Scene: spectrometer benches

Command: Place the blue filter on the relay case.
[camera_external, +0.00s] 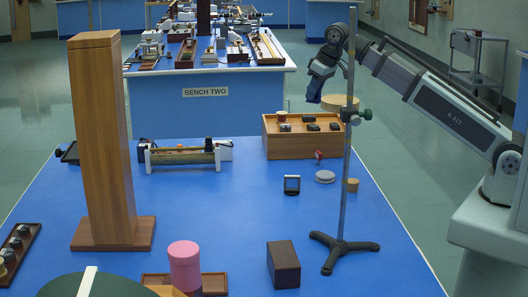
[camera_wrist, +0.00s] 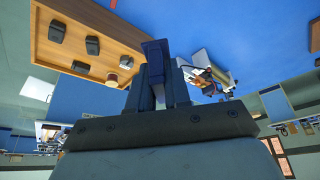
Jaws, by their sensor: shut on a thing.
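In the external view the filter (camera_external: 313,93) hangs below the fingers. A light wooden case (camera_external: 295,147) with several dark blocks and a small round piece on top seems to be the relay case. It stands below the gripper, apart from the filter, and fills the upper left of the wrist view (camera_wrist: 92,52).
A metal rod stand (camera_external: 345,200) with a green-knobbed clamp rises near the arm. A tall wooden column (camera_external: 100,140) stands at left. A coil instrument (camera_external: 183,155), a pink cylinder (camera_external: 184,265) and a dark box (camera_external: 283,265) stand on the bench.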

